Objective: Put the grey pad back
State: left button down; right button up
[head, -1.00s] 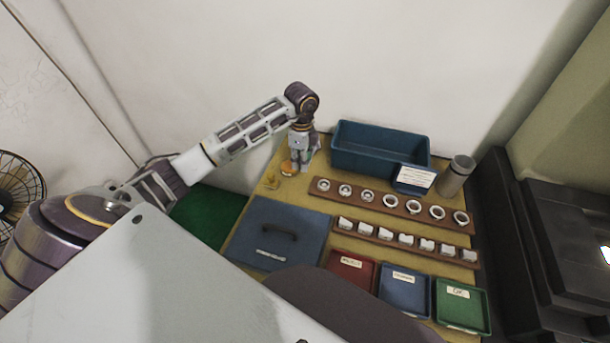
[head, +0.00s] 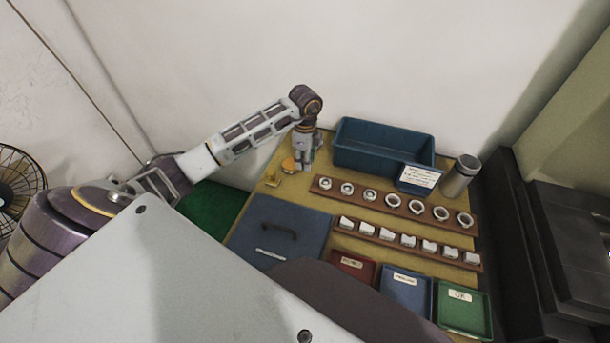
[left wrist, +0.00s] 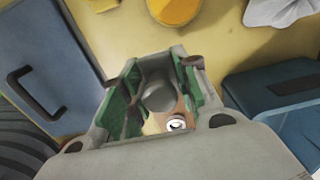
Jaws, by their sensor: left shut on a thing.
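My left gripper (head: 303,162) is at the back left of the yellow table, beside the left end of the blue bin and just right of a small orange round thing. In the left wrist view its green-lined fingers (left wrist: 158,98) are closed around a rounded grey thing, which seems to be the grey pad (left wrist: 159,95). A small white ring on a tan patch shows between the fingers below it. The fingers hide most of the pad, and I cannot tell whether it touches the table. The orange thing (left wrist: 176,8) is at the top of the wrist view. My right gripper is not in view.
A blue bin (head: 380,158) with a label card and a grey cylinder (head: 461,176) stand at the back. Red, blue and green trays (head: 463,318) line the front. A blue lid with a handle (head: 262,222) lies left.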

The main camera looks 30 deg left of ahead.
aim_at(305, 179)
pick_arm(q)
jog(key=shift+f, duration=1.2)
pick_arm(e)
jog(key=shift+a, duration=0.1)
pick_arm(q)
notch_tip(305, 179, down, 4)
jog(key=shift+f, duration=0.5)
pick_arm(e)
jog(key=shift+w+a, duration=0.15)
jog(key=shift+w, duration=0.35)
pick_arm(q)
jog(key=shift+f, duration=0.1)
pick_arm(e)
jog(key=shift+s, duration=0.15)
pick_arm(q)
jog(key=c, duration=1.1)
grip_release()
jog(key=shift+o, duration=0.2)
